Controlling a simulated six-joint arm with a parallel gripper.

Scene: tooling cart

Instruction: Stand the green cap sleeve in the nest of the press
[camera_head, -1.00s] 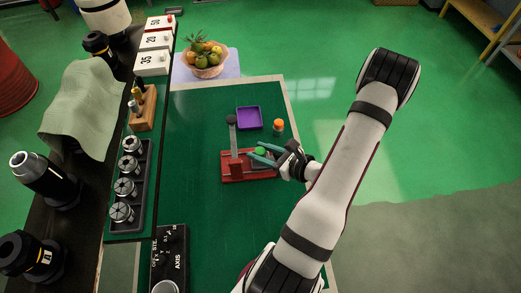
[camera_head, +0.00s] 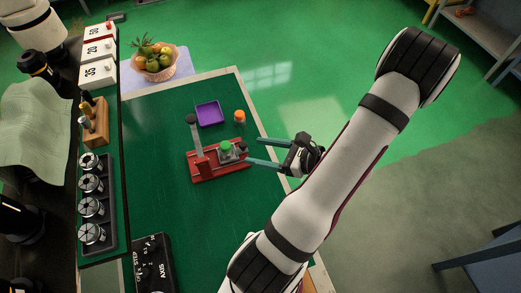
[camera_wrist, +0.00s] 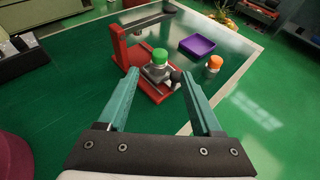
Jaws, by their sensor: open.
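The green cap sleeve (camera_head: 226,146) stands upright, apparently in the grey nest (camera_head: 228,156) on the base of the red press (camera_head: 205,174). In the wrist view the green cap (camera_wrist: 160,57) shows above the grey nest part (camera_wrist: 156,73), beside the red press column (camera_wrist: 119,47); its lower end is hard to make out. My gripper (camera_head: 253,150) is open and empty, to the right of the press, with its teal fingers pointing towards it. The wrist view shows the fingers (camera_wrist: 158,76) spread, with the cap beyond their tips, apart from both.
A purple tray (camera_head: 209,124) and an orange-capped piece (camera_head: 239,117) stand behind the press. A fruit basket (camera_head: 157,72) is at the back. A dark rack (camera_head: 98,228) of metal collets and a wooden tool block (camera_head: 95,124) line the left.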

